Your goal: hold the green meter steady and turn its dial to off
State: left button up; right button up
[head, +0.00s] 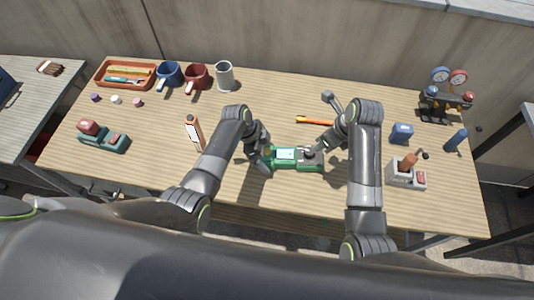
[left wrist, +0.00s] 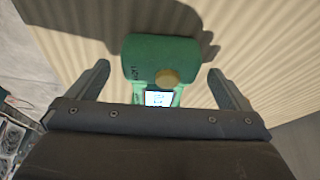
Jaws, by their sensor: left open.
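The green meter (head: 297,165) lies on the wooden table, its lit screen facing up. My left gripper (head: 266,157) is at the meter's left end. In the left wrist view the meter (left wrist: 145,58) sits between the two spread fingers of my left gripper (left wrist: 158,68), with gaps on both sides. A round tan part and the lit screen also show there. My right gripper (head: 313,154) is over the meter's right part, at or just above the dark dial (head: 307,154). Its fingers are too small and covered to read, and I cannot tell whether it touches the dial.
An orange-and-white upright item (head: 194,132) stands left of my left arm. Mugs and an orange tray (head: 98,79) are at the back left.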

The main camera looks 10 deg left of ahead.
pick_arm(q)
jog(key=shift+x, duration=1.05)
